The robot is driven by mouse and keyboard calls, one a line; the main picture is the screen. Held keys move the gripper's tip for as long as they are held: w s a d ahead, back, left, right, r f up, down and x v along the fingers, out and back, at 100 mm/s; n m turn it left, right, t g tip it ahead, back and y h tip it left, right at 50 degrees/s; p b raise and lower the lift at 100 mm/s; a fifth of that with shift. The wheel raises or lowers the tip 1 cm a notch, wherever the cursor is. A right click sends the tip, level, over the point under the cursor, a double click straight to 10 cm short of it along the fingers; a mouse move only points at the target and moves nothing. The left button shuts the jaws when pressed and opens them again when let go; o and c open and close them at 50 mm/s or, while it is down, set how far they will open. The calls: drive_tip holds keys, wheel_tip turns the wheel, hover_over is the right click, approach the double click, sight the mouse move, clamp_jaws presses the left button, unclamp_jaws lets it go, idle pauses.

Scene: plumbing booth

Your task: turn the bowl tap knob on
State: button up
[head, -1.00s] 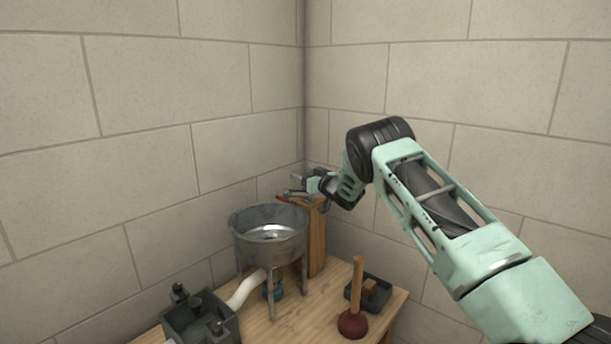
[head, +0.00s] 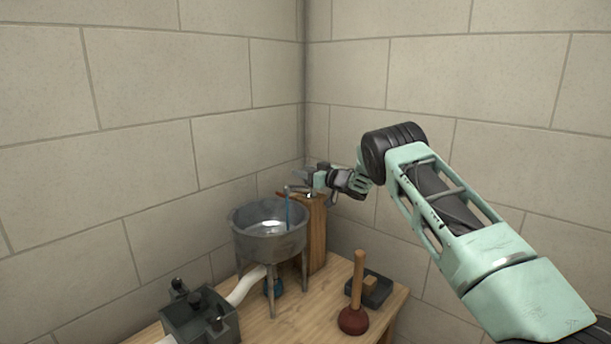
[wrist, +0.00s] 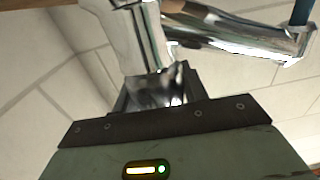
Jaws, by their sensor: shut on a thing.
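The bowl tap is chrome; its spout (wrist: 235,38) and thick body (wrist: 140,40) fill the top of the wrist view. A blue stream of water (head: 288,208) falls from the spout into the grey metal bowl (head: 270,247); its top also shows in the wrist view (wrist: 301,12). My gripper (head: 318,180) is at the tap, above the wooden post (head: 317,235) behind the bowl. It is shut on the tap knob, which is mostly hidden between the jaws in both views.
On the wooden bench (head: 300,311) stand a plunger (head: 353,320), a black tray with a brown block (head: 369,290) and a dark box with knobs (head: 199,318). A white pipe (head: 243,288) runs under the bowl. Block walls close in behind.

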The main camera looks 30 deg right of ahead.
drive_tip(key=n+g+y+b, duration=0.1)
drive_tip(key=n+y, duration=0.1)
drive_tip(key=n+g+y+b, duration=0.1)
drive_tip(key=g+y, duration=0.1)
drive_tip(key=y, duration=0.1)
drive_tip(key=shift+s+a+f+n+b, duration=0.15)
drive_tip(key=shift+a+n+b, duration=0.05)
drive_tip(key=shift+n+b, duration=0.2)
drive_tip(key=shift+s+a+n+g+y+b, duration=0.1)
drive_tip(key=shift+n+g+y+b, duration=0.3)
drive_tip(key=shift+g+y, duration=0.15)
drive_tip(key=o, duration=1)
drive_tip(key=shift+r, duration=0.2)
drive_tip(key=b+v, duration=0.3)
drive_tip(key=v, duration=0.9)
